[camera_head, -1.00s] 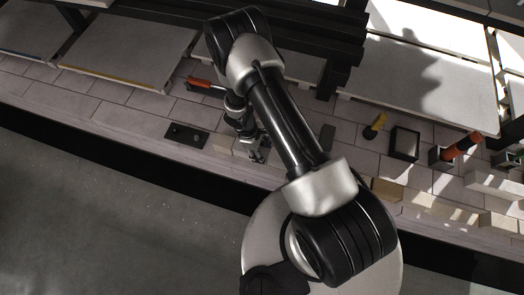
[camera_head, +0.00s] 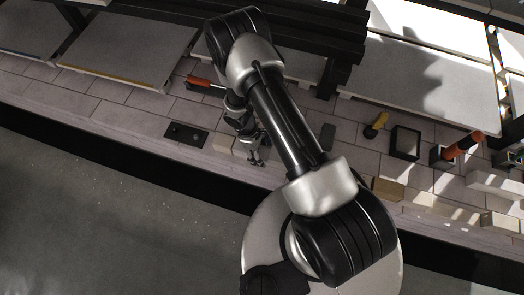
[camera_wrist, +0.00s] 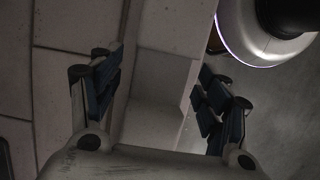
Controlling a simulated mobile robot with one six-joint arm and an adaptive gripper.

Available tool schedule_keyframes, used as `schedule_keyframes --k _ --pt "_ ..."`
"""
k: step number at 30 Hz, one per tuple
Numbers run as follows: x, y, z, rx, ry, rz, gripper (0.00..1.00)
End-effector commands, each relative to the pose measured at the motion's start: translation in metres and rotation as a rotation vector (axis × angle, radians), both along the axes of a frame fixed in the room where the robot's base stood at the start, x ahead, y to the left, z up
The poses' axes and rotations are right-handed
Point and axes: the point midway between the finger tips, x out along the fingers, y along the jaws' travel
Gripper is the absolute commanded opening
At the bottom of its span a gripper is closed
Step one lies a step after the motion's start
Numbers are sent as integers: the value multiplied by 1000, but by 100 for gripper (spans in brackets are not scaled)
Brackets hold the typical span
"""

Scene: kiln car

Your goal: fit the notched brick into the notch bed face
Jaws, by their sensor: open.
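My gripper (camera_head: 256,157) hangs low over the brick-paved deck, beside pale blocks (camera_head: 224,142) left of my arm. In the wrist view my gripper (camera_wrist: 156,98) is open, its dark pads on either side of a pale grey brick (camera_wrist: 152,118). This brick shows a step across its upper part, where a sloping face meets a flatter one. It lies between the fingers, and I cannot tell whether either pad touches it. I cannot make out the notch bed face for certain in either view. My arm hides part of the deck.
A black plate with two round marks (camera_head: 186,134) lies left of my gripper. An orange-handled tool (camera_head: 200,82) lies behind it. To the right are a yellow-topped item (camera_head: 375,125), a black square frame (camera_head: 405,143), a tan brick (camera_head: 387,189) and an orange cylinder (camera_head: 463,146). Dark beams stand behind.

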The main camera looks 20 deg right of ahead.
Motion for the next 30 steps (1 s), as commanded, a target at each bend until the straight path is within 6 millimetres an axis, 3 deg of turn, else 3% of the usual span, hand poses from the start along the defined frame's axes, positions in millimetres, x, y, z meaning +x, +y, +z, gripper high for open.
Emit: schedule_keyframes --k 17,30 --pt "0 0 0 0 0 0 71" --pt "3 4 17 0 -1 1 71"
